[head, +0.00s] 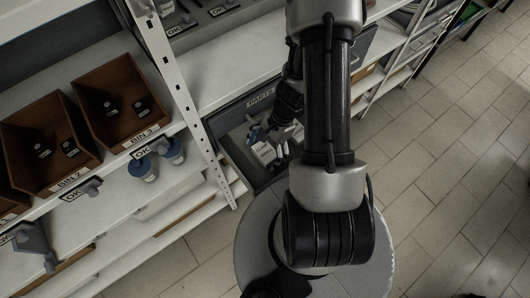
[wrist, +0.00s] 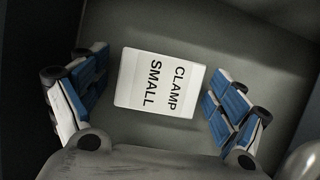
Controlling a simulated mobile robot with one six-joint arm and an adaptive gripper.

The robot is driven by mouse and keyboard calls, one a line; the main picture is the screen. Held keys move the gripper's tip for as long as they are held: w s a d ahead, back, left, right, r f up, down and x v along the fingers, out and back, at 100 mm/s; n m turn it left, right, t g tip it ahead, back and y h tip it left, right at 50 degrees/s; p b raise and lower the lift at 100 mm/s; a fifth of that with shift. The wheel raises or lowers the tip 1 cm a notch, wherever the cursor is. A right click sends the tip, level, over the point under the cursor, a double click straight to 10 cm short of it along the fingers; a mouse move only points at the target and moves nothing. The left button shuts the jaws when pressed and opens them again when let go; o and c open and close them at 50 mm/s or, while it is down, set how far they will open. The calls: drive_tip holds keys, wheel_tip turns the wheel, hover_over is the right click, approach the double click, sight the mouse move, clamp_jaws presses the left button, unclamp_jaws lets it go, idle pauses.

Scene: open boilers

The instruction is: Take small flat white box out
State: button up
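A small flat white box (wrist: 160,82) labelled "CLAMP SMALL" lies on a dark grey surface in the wrist view. My gripper (wrist: 160,102) is open, with one blue-padded finger to the left of the box and one to the right. Gaps show between the box and both fingers. In the head view my gripper (head: 268,137) reaches into an open grey drawer labelled "PARTS" (head: 262,97). The arm and gripper hide much of the drawer's inside.
Brown bins (head: 120,95) stand on the shelf at left. A white perforated upright (head: 180,95) stands just left of the drawer. Blue-capped jars (head: 143,169) sit on the lower shelf. Tiled floor (head: 455,170) at right is clear. A rounded metallic thing (wrist: 300,160) shows at the wrist view's lower right.

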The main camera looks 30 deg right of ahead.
drive_tip(key=c, duration=1.1)
drive_tip(key=shift+o, duration=0.2)
